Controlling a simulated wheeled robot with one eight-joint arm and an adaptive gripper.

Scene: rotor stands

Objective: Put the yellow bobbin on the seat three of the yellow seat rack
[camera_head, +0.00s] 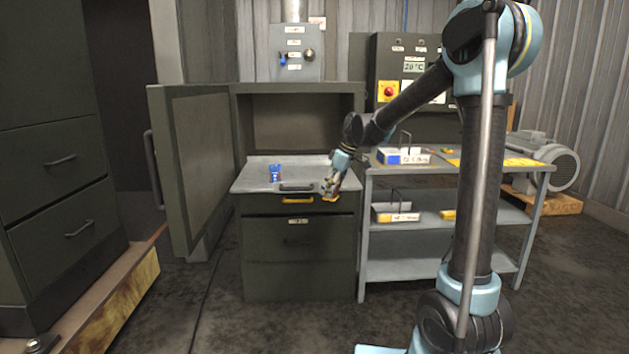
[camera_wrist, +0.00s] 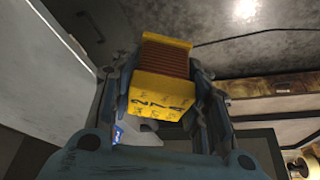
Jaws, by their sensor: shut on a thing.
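My gripper (camera_head: 333,187) is at the front right edge of the cabinet's counter, just above the drawer fronts. It is shut on the yellow bobbin (camera_wrist: 160,92), which has copper-coloured windings and dark markings on its yellow end. In the wrist view the bobbin sits between the two fingers (camera_wrist: 165,100). In the head view only a small yellow part of the bobbin (camera_head: 330,198) shows below the fingers. I cannot clearly make out a yellow seat rack; a flat yellow area (camera_head: 500,162) lies on the workbench to the right, with no seats discernible.
An open cabinet (camera_head: 297,88) has its door (camera_head: 200,150) swung out left. A blue packet (camera_head: 275,173) stands on its counter (camera_head: 250,178). The grey workbench (camera_head: 540,166) carries a blue-and-white carrier (camera_head: 403,156). A motor (camera_head: 550,160) stands behind right. Floor in front is clear.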

